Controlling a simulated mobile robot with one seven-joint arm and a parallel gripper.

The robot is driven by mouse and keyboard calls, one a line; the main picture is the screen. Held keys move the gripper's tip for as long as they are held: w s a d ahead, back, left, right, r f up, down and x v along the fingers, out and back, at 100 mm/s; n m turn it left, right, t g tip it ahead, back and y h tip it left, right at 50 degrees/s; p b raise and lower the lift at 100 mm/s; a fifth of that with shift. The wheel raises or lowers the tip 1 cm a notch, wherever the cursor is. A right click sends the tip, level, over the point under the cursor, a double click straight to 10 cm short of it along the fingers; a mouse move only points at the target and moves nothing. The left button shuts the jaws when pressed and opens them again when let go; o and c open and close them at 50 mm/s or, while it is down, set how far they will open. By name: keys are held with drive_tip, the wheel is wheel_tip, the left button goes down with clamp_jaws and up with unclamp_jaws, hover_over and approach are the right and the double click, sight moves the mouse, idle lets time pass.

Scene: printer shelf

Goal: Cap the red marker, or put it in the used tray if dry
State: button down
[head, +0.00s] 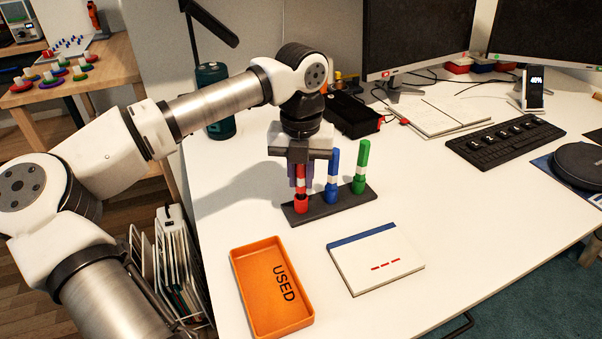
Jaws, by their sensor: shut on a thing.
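My gripper (300,178) points straight down over the left end of the dark marker stand (320,207), shut on the red marker (301,186). The marker is upright, its upper part partly hidden by my fingers. Its lower end is at the red cap (301,204) in the stand; I cannot tell whether it is fully seated. The orange used tray (306,321), marked USED, lies empty at the front. A white notepad (352,273) with a blue top strip and short red dashes lies to the tray's right.
A blue marker (333,175) and a green marker (361,168) stand upright in the stand, close to the right of my gripper. A black box (352,116) lies behind. A keyboard (505,143) is farther right. The desk right of the notepad is clear.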

drive_tip(key=shift+f+b, duration=0.75)
drive_tip(key=shift+f, duration=0.2)
drive_tip(key=c, duration=1.2)
unclamp_jaws()
drive_tip(key=shift+c, duration=0.2)
